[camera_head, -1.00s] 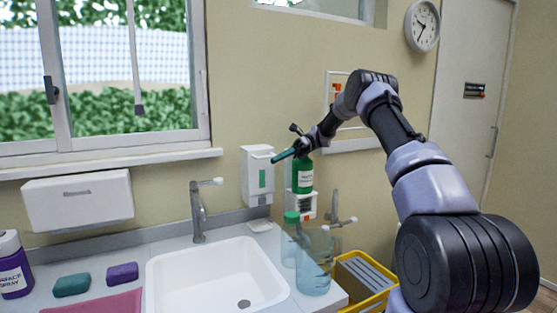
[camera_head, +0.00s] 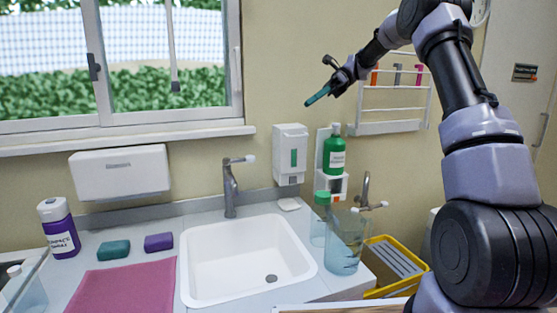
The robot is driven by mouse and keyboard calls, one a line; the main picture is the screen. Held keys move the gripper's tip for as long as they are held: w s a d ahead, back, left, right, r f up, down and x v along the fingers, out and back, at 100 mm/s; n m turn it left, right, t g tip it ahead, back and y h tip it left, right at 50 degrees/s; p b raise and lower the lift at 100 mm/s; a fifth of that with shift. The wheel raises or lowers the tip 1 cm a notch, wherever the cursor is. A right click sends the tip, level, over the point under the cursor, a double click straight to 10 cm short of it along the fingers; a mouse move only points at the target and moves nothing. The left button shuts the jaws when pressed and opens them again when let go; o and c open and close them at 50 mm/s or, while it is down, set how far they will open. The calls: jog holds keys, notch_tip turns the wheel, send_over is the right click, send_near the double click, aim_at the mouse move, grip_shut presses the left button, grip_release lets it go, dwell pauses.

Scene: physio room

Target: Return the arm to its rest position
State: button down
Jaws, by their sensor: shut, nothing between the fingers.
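My arm rises on the right side of the head view and bends over to the left at the top. My gripper (camera_head: 318,95) points left and slightly down, in the air in front of the wall. It is shut and empty, and its fingertips look teal. It is above the green bottle (camera_head: 335,152) in the wall holder and apart from it.
A white sink (camera_head: 245,262) with a tap (camera_head: 230,190) is set in the counter. A clear jug (camera_head: 345,243) stands by its right edge. A soap dispenser (camera_head: 290,155) and a wire rack (camera_head: 392,100) hang on the wall.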

jog(key=s+d+r+n+t+h, duration=0.2)
jog(key=s+n+t+h, duration=0.15)
jog(key=s, duration=0.55)
jog(key=s+d+r+n+t+h, duration=0.2)
jog(key=s+d+r+n+t, duration=0.15)
jog(key=s, duration=0.55)
jog(key=s+d+f+n+t+h, duration=0.1)
jog(key=s+d+f+n+t, duration=0.1)
jog(key=s, duration=0.5)
jog(key=s+d+f+n+t+h, duration=0.2)
jog(key=s+d+n+t, duration=0.2)
jog(key=s, duration=0.3)
jog(key=shift+n+t, duration=0.3)
jog(key=shift+n, duration=0.2)
jog(key=shift+a, duration=0.1)
